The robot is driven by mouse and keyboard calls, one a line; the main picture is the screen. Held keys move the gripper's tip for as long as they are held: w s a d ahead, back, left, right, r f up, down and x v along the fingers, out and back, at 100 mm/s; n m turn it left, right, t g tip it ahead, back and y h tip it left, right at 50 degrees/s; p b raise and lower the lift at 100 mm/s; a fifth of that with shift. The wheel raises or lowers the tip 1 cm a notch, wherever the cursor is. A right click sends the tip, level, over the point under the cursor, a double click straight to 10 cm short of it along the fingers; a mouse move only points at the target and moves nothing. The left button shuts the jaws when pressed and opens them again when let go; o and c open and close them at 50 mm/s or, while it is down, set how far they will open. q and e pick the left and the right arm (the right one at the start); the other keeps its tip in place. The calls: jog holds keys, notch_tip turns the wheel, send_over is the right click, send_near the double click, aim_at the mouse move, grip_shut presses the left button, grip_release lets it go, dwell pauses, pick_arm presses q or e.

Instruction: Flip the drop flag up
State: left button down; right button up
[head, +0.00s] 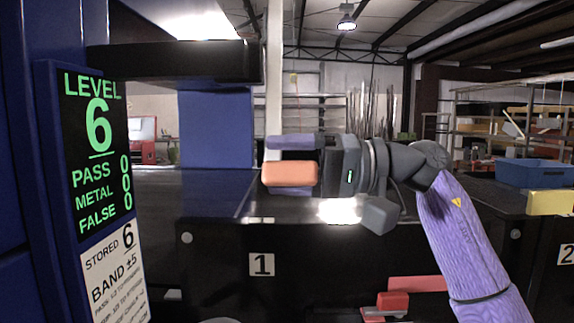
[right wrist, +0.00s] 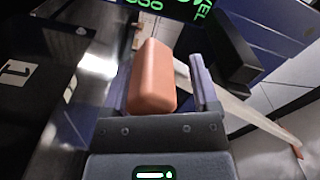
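An orange block (head: 290,173), which looks like the drop flag though I cannot tell for certain, stands at the fingers of my right gripper (head: 291,158). The gripper points left above the dark table. In the right wrist view the orange block (right wrist: 153,78) lies by the left finger of my right gripper (right wrist: 165,90), with a gap to the right finger. The fingers are apart. What bears the block is hidden. My left gripper is out of view.
A display (head: 97,150) reading LEVEL 6 stands on the left. A dark overhead beam (head: 180,62) and blue column (head: 217,125) are behind. Red pieces (head: 393,300) sit low on the front, right of label 1 (head: 261,264). A blue bin (head: 535,173) is at right.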

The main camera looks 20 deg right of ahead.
jog(key=v, duration=1)
jog(key=shift+b, duration=0.45)
jog(key=shift+a+f, duration=0.1)
